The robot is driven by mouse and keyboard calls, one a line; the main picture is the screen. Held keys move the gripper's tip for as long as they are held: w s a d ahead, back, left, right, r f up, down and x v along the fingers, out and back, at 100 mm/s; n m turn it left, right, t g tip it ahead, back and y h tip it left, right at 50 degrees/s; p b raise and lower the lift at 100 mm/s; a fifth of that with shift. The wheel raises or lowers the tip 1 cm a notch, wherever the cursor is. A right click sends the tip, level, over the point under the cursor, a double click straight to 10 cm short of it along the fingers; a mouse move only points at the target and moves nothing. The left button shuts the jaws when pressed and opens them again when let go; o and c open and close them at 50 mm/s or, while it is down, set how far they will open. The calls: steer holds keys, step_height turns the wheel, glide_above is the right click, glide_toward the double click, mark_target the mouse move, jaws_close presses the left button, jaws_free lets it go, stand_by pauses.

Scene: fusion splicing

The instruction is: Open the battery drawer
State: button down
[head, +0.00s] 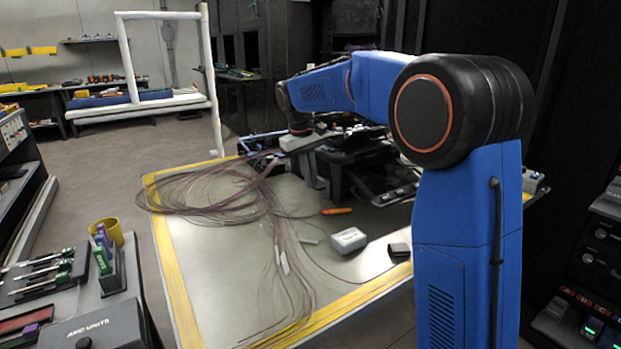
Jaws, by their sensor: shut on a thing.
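My gripper (322,182) hangs from my blue arm at the far side of the work table, pointing down. It is shut, at the left side of a black machine (372,158), which looks like the splicer. What it holds appears to be the battery drawer on that side. The drawer's outline and the contact between the fingers and it are too small and dark to make out. How far the drawer stands out cannot be told. My arm hides part of the machine's back and right side.
A table (200,285) with a yellow edge carries a large tangle of thin brown fibres (225,190) left of my gripper. An orange tool (336,211), a white box (348,240) and a small black item (399,250) lie in front. A side bench at left holds a yellow cup (107,231).

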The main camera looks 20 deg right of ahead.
steer(key=s+a, duration=0.1)
steer(key=a, duration=0.1)
steer(key=s+a, duration=0.1)
steer(key=a, duration=0.5)
steer(key=shift+s+a, duration=0.25)
steer(key=shift+s, duration=0.15)
steer(key=c, duration=2.2)
jaws_free()
steer(key=a+r, duration=0.1)
steer(key=r, duration=0.4)
steer(key=a+r, duration=0.1)
steer(key=r, duration=0.5)
steer(key=s+a+r, duration=0.1)
steer(key=r, duration=0.5)
steer(key=shift+r, duration=0.1)
